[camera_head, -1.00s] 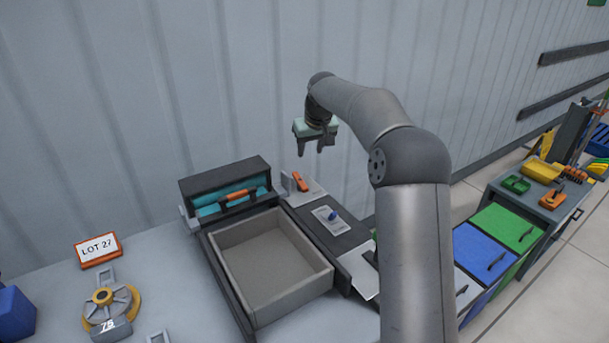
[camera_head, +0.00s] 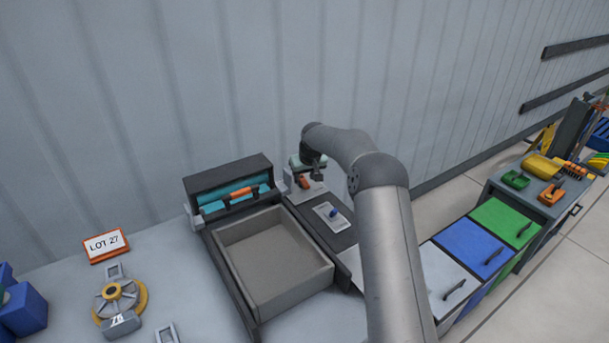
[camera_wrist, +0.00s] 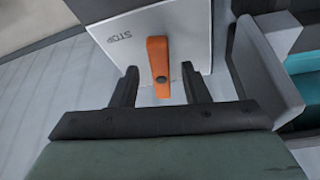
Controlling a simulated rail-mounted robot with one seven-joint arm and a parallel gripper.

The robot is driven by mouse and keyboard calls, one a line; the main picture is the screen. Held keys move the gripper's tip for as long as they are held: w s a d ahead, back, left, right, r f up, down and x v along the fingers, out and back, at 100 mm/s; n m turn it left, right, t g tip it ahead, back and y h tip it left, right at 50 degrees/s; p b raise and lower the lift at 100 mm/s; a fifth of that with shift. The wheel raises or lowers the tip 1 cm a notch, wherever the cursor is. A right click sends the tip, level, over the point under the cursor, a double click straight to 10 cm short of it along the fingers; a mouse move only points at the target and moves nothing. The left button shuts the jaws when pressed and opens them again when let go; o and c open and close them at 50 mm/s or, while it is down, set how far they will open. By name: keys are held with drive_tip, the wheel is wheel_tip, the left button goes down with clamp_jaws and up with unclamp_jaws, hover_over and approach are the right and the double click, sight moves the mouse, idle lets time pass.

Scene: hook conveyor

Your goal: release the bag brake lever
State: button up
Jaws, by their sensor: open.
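My gripper (camera_wrist: 160,84) is open, with one dark finger on each side of the lever and a gap visible on both sides. In the head view my gripper (camera_head: 316,175) is low over the same plate, and only part of the orange lever (camera_head: 305,181) shows beneath it. I cannot tell how deep the fingertips are relative to the lever.
A black housing with a teal inside and an orange handle (camera_head: 240,192) stands left of the plate. A grey open bin (camera_head: 325,275) lies in front. A panel with a blue knob (camera_head: 333,212) is near my arm. A grey block (camera_wrist: 265,65) stands close beside my gripper.

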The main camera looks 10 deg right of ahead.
drive_tip(key=shift+w+f, duration=0.2)
drive_tip(key=shift+f, duration=0.25)
clamp_jaws()
drive_tip(key=shift+d+f+n, duration=0.1)
drive_tip(key=shift+d+n, duration=0.05)
drive_tip(key=shift+n, duration=0.15)
drive_tip(key=shift+d+n+y+b, duration=0.15)
drive_tip(key=shift+n+y+b, duration=0.3)
drive_tip(key=shift+n, duration=0.45)
unclamp_jaws()
drive_tip(key=shift+r, duration=0.2)
drive_tip(key=b+v, duration=0.3)
drive_tip(key=v, duration=1.4)
drive_tip(key=shift+w+r, duration=0.25)
drive_tip(key=shift+w, duration=0.05)
